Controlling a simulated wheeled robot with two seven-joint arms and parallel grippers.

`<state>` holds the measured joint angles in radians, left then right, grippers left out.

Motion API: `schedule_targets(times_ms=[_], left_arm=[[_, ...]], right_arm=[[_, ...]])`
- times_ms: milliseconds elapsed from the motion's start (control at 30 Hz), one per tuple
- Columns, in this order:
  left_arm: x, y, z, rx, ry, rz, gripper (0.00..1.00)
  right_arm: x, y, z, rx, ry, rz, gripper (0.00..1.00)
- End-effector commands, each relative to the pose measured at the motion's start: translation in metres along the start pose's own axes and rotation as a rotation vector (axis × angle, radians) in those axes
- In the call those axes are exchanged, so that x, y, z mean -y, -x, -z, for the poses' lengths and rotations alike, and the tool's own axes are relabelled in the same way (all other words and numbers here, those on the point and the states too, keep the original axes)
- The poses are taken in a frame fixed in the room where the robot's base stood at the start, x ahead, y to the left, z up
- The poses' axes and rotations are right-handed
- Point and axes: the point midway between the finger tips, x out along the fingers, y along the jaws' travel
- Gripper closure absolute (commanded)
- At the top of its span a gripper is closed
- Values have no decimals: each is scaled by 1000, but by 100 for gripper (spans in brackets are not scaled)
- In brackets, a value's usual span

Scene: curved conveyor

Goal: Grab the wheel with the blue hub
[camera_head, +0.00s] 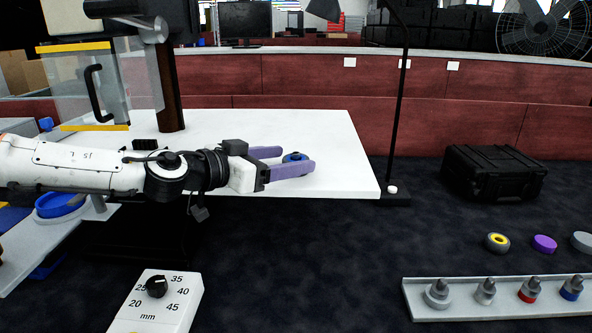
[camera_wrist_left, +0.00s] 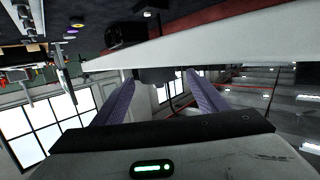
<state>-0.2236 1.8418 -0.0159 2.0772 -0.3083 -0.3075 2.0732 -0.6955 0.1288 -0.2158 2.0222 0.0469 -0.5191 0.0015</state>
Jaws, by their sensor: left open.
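The wheel with the blue hub (camera_head: 294,157) is a small dark wheel near the right end of the white table (camera_head: 330,135). My left gripper (camera_head: 297,160) reaches in from the left with its two purple fingers apart. The wheel shows between the fingertips, partly hidden by the nearer finger. I cannot tell whether a finger touches it. In the left wrist view the open fingers (camera_wrist_left: 160,76) frame a dark shape at the table edge; I cannot make out a blue hub there. My right gripper is not in view.
A thin black lamp pole (camera_head: 398,110) stands by the table's right end. On the dark floor area at right lie a black case (camera_head: 493,172), a yellow-hubbed wheel (camera_head: 497,242), a purple disc (camera_head: 545,244) and a rail with several pegs (camera_head: 460,312). A dial box (camera_head: 160,300) is in front.

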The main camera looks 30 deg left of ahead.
Motion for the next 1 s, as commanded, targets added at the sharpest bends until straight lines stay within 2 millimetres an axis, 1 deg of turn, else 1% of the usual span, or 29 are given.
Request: schedule_targets(times_ms=[33, 167, 433, 467, 700, 733, 933, 1000], left_arm=[[-1, -3, -3, 3, -2, -1, 33], [-2, -8, -2, 2, 2, -4, 33], [-3, -9, 0, -1, 2, -6, 33], [-3, -9, 0, -1, 2, -6, 35], [-3, -9, 0, -1, 2, -6, 75], [-3, -9, 0, -1, 2, -6, 78], [-3, -8, 1, -2, 2, -6, 79], [-3, -8, 5, -3, 1, -6, 79]], right_arm=[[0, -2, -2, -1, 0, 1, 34], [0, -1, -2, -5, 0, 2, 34], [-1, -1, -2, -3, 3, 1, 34], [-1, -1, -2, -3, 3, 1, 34], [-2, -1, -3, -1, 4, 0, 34], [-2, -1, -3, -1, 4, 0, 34], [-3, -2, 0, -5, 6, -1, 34], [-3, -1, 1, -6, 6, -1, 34]])
